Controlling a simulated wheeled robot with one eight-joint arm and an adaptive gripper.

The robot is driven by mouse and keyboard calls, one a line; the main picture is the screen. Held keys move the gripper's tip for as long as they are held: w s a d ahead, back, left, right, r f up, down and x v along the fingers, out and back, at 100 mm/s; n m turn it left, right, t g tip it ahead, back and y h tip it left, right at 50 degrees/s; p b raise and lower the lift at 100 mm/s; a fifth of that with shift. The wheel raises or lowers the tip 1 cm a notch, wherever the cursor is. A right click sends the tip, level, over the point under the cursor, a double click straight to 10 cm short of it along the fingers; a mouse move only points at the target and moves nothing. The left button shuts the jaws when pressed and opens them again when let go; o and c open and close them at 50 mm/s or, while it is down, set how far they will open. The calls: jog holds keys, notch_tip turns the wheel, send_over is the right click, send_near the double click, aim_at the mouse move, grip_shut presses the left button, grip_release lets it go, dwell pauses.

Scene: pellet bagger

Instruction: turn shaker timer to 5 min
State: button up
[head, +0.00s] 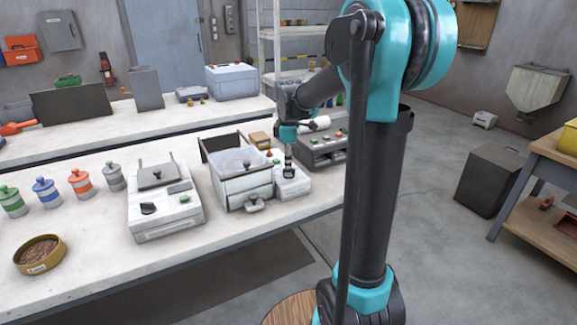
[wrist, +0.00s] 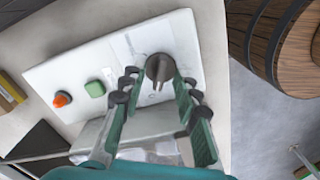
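The shaker timer is a dark round knob (wrist: 159,67) on a white control panel (wrist: 115,62) in the wrist view. A light pointer mark on the knob faces the lower edge of the picture. The dial's markings are too faint to read. My gripper (wrist: 160,88) is open, with its dark-padded fingertips apart on either side of the knob's lower part. I cannot tell whether they touch it. In the head view my gripper (head: 289,170) points down at the white control box (head: 293,187) beside the shaker (head: 243,186), and hides the knob.
The panel also carries a green button (wrist: 95,89) and a red-orange button (wrist: 62,100). A grey machine (head: 323,153) stands right of the control box. A white sealer-like machine (head: 165,205) stands left of the shaker. The bench front (head: 240,222) is clear.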

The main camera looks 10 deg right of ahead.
grip_shut()
jog(key=shift+m, duration=0.3)
dwell(0.3)
jog(key=m, duration=0.5)
jog(key=shift+m, duration=0.3)
jog(key=m, duration=0.5)
jog(key=shift+m, duration=0.4)
grip_release()
